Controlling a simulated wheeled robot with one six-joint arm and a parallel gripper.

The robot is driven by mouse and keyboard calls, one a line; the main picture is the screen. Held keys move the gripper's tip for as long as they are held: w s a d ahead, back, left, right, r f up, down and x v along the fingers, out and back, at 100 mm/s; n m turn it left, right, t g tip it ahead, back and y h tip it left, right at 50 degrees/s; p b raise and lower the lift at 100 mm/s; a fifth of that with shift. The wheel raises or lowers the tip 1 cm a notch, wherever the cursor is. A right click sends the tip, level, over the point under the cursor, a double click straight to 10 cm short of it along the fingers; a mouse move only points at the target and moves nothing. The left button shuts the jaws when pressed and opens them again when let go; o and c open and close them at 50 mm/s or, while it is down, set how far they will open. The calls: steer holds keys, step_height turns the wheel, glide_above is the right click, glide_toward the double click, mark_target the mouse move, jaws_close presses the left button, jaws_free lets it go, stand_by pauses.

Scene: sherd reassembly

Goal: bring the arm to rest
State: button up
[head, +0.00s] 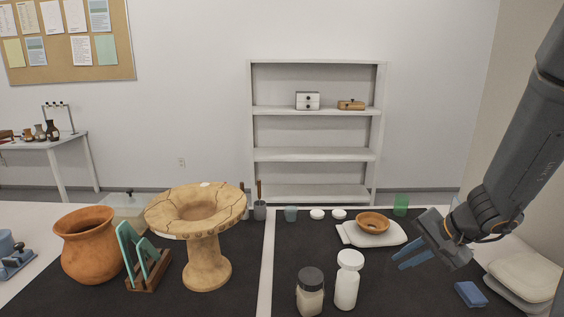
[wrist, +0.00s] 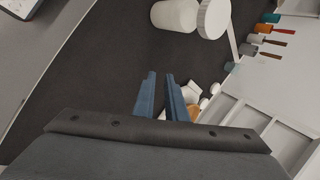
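My gripper (head: 407,260) hangs at the right side of the table in the head view, above the dark mat and left of the blue block. Its two blue fingers also show in the wrist view (wrist: 160,76). They are a little apart, with nothing between them. A tan pedestal vessel (head: 208,262) with crack lines around its wide rim stands upright left of centre, well away from my gripper. A small pale patch shows on its rim.
A white bottle (head: 347,282) and dark-lidded jar (head: 310,293) stand in front. An orange bowl (head: 372,222) sits on a white scale (head: 385,239). A blue block (head: 470,294) lies at right. A terracotta pot (head: 88,245) and rack of teal pieces (head: 146,275) stand at left.

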steer(key=s+a+n+g+h, duration=0.4)
steer(key=s+a+n, duration=0.6)
steer(key=s, duration=0.6)
steer(key=shift+a+r+n+g, duration=0.3)
steer(key=shift+a+r+g, duration=0.15)
steer(key=shift+a, duration=0.45)
